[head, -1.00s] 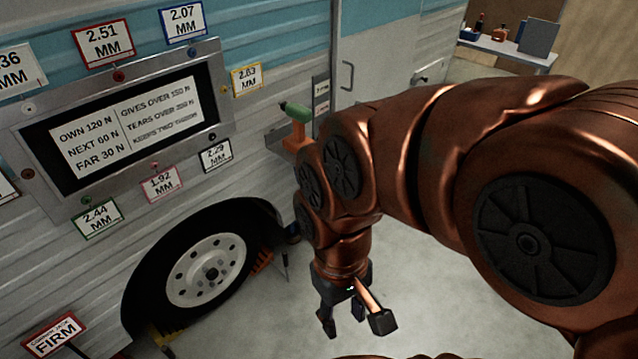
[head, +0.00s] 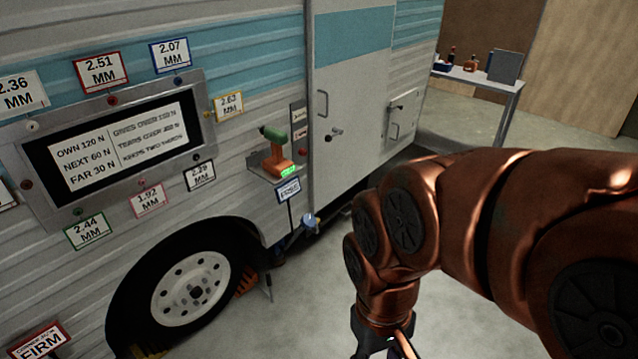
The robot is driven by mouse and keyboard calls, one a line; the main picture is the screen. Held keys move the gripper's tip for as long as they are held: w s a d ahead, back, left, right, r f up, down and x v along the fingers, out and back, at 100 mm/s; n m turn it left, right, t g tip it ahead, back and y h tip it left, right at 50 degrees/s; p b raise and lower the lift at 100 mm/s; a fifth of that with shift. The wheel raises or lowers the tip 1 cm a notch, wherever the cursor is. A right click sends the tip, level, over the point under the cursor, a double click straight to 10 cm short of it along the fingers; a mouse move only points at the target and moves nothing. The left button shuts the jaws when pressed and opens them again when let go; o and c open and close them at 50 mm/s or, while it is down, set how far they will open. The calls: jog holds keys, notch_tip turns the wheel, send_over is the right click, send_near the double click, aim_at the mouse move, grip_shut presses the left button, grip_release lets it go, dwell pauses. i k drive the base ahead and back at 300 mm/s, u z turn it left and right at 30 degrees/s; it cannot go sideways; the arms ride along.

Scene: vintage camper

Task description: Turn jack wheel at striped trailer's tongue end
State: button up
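The striped trailer (head: 270,20), white with a teal band, fills the left and middle of the head view. I cannot make out a jack wheel or the trailer's tongue in this view. My gripper (head: 383,347) hangs at the bottom edge, right of the trailer's wheel and apart from the trailer. Its fingertips are cut off by the frame, so its opening does not show. My arm covers much of the lower right.
A tyre (head: 195,290) stands at lower left. A green-and-orange drill (head: 277,155) sits on a small wall bracket. A small blue-grey fitting (head: 310,222) is low by the door (head: 350,100). A table (head: 505,85) stands at back right.

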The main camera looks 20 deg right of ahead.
aim_at(308, 221)
jog(key=z, duration=0.35)
jog(key=i, duration=1.45)
jog(key=u, duration=0.85)
